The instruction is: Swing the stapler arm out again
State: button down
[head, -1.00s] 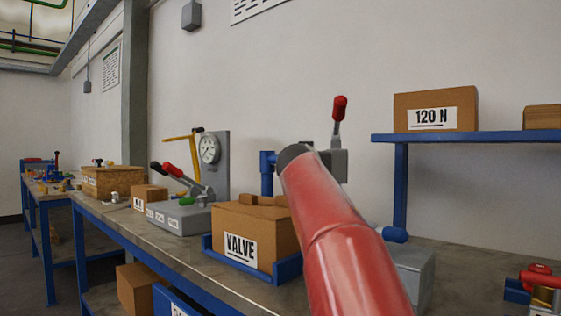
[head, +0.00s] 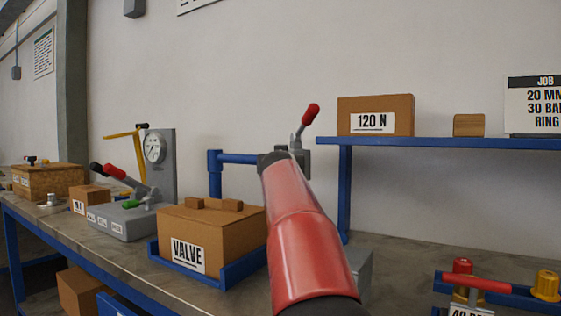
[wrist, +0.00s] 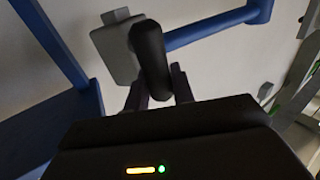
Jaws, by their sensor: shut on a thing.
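The stapler arm (head: 240,159) is a blue horizontal bar running right from a blue upright post (head: 214,175). Its grey head (head: 303,162) carries a lever with a red grip (head: 311,114), tilted up and right. In the head view my red arm covers my gripper and part of the stapler head. In the wrist view my gripper (wrist: 160,90) is shut on a black handle (wrist: 149,55) in front of the grey head (wrist: 113,52). The blue bar (wrist: 215,26) runs up and right from there.
A VALVE carton (head: 212,235) sits in a blue tray below the bar. A blue shelf (head: 440,143) with a 120 N carton (head: 375,115) is to the right, its leg close to the stapler head. A gauge stand (head: 160,165) is on the left.

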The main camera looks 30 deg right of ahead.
jog(key=c, duration=1.2)
grip_release()
jog(key=shift+d, duration=0.45)
jog(key=shift+a, duration=0.1)
jog(key=shift+a, duration=0.1)
jog(key=b+v, duration=0.3)
jog(key=v, duration=0.4)
jog(key=shift+s+b, duration=0.3)
jog(key=shift+b, duration=0.05)
jog(key=shift+a, duration=0.15)
